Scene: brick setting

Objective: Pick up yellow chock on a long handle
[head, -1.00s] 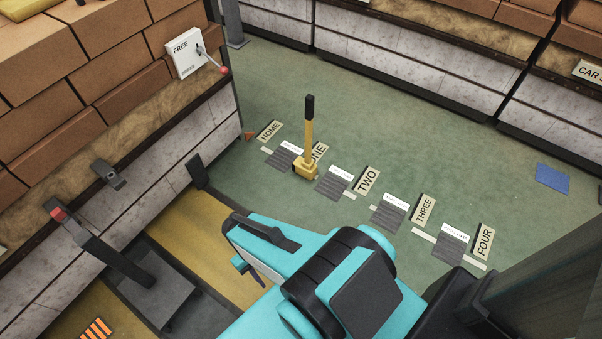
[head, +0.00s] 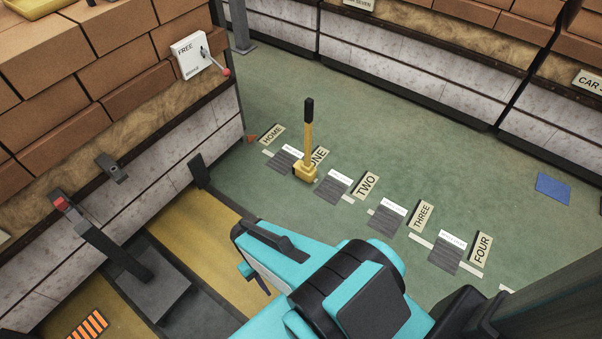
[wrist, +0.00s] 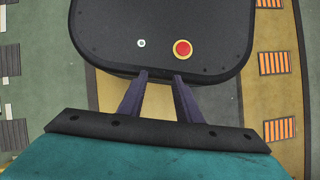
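The yellow chock (head: 306,170) stands on the green floor in the head view, beside the ONE plate. Its long yellow handle rises upright and ends in a black grip. My gripper (wrist: 160,75) shows in the wrist view with its two dark purple fingers apart and nothing between them. In the head view my teal arm is at the bottom centre, well short of the chock, and only a bit of a finger shows. The chock is not in the wrist view.
Label plates HOME (head: 272,134), TWO (head: 366,185), THREE (head: 421,215) and FOUR (head: 481,248) run along the floor with dark grilles. A brick-topped wall (head: 150,185) stands at left with a FREE lever box (head: 188,55). Open green floor lies behind the chock. A blue square (head: 552,188) lies at right.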

